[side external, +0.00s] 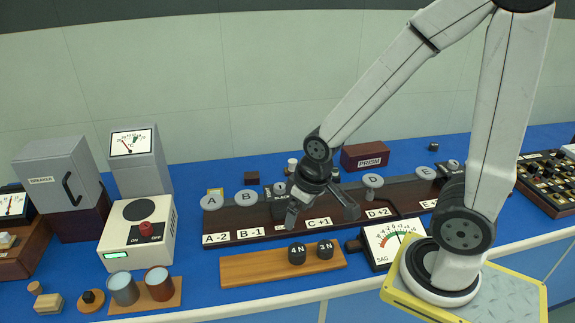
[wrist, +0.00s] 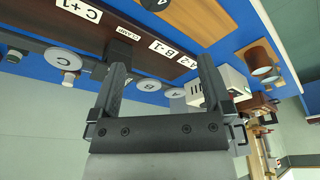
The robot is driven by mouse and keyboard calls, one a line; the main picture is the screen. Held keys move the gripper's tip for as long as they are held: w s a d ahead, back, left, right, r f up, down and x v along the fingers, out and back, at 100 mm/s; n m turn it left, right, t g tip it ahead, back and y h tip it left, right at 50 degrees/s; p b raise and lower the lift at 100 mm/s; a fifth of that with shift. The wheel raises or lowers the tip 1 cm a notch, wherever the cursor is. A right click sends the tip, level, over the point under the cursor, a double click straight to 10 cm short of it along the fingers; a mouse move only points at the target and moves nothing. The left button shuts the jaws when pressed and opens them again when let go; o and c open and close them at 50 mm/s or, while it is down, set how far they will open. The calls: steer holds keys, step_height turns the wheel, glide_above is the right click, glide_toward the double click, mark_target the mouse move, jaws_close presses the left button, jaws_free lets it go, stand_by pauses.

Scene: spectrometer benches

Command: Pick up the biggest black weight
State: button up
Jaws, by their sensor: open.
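Two black weights stand upright on a light wooden board (side external: 238,272) in front of the dark lettered bench. The weight marked 4 N (side external: 297,254) is on the left and the weight marked 3 N (side external: 325,250) is right beside it. They look close in size; the 4 N one seems slightly larger. My gripper (side external: 321,213) is open and empty above the dark bench, behind and above the weights. In the wrist view my gripper (wrist: 163,66) has nothing between its fingers, and the 4 N weight (wrist: 155,4) is partly cut off at the top edge.
The dark bench (side external: 272,222) carries several grey lettered discs. A SAG dial (side external: 393,243) stands right of the board. Two cups (side external: 123,289) and a white ON/OFF box (side external: 140,235) stand left. A red PRISM box (side external: 364,156) is behind. The blue table's front edge is near the board.

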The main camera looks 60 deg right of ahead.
mark_target(297, 254)
steer(key=w+a+f+m+t, duration=0.1)
steer(key=a+f+m, duration=0.1)
steer(key=a, duration=0.1)
steer(key=w+a+f+m+t, duration=0.1)
steer(key=w+a+f+m, duration=0.1)
steer(key=a, duration=0.1)
steer(key=w+a+f+m+t, duration=0.1)
steer(key=a+f+m, duration=0.1)
steer(key=a, duration=0.1)
steer(key=shift+w+a+f+t+h, duration=0.3)
steer(key=shift+w+a+f, duration=0.05)
steer(key=shift+w+f, duration=0.05)
steer(key=f+m+h, duration=0.1)
steer(key=s+f+m+h, duration=0.1)
steer(key=s+f+h, duration=0.1)
steer(key=shift+d+m+t+h, duration=0.3)
steer(key=shift+d+m, duration=0.05)
steer(key=shift+m, duration=0.05)
steer(key=s+d+h, duration=0.1)
steer(key=s+d+m+h, duration=0.1)
steer(key=s+h, duration=0.1)
steer(key=s+d+m+h, duration=0.1)
steer(key=s+h, duration=0.1)
steer(key=shift+f, duration=0.25)
steer(key=shift+s+d+r+h, duration=0.15)
steer(key=shift+s+d+h, duration=0.05)
steer(key=shift+s+h, duration=0.25)
steer(key=shift+w, duration=0.1)
steer(key=shift+d, duration=0.1)
steer(key=shift+x, duration=1.25)
